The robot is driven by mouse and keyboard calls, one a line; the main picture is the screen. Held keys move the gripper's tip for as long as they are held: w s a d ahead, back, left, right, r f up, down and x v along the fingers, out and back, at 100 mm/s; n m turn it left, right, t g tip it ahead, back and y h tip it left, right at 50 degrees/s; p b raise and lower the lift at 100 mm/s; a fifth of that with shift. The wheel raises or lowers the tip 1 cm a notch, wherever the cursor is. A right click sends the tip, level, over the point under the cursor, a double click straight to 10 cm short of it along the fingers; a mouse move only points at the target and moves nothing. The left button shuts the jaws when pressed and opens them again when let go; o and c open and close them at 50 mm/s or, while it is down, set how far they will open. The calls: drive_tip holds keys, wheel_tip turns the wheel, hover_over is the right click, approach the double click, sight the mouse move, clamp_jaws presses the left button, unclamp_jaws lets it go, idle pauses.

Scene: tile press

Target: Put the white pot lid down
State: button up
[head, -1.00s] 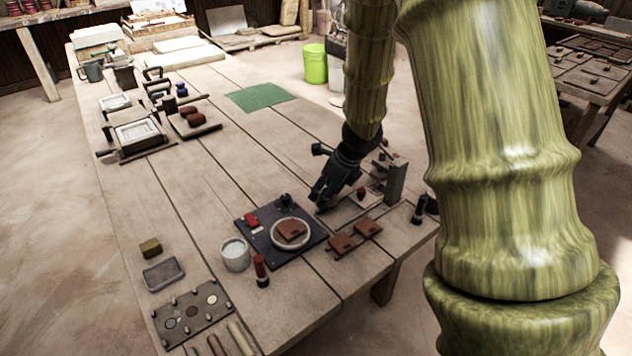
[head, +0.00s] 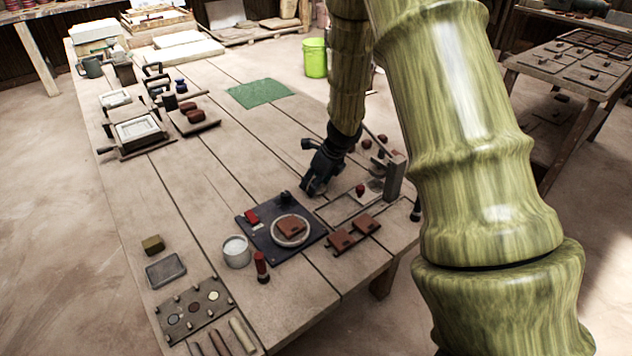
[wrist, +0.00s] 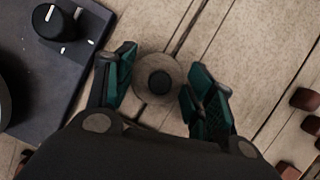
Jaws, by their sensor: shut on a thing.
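In the wrist view, the pot lid (wrist: 143,82) is a round greyish disc with a dark knob in its middle. It sits between the two teal-padded fingers of my gripper (wrist: 162,68), which is shut on it. In the head view, my gripper (head: 309,191) points down low over the table, just behind and right of the dark scale board. The lid cannot be made out there, and whether it touches the table cannot be told. The white pot (head: 236,255) stands left of the board, uncovered, with white contents.
The dark board (head: 262,240) carries a ring with a reddish tile; its knob (wrist: 55,22) shows left of my gripper. Reddish tiles (head: 341,240), a wooden frame (head: 345,207) and an upright post (head: 394,180) stand to the right. Bare table lies behind and left, before the green cloth (head: 260,94).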

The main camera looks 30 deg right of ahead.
drive_tip(key=shift+a+f, duration=0.1)
drive_tip(key=o, duration=0.8)
drive_tip(key=shift+o, duration=0.2)
drive_tip(key=shift+r, duration=0.3)
drive_tip(key=p+v, duration=0.1)
drive_tip(key=v, duration=1)
drive_tip(key=shift+s+r, duration=0.25)
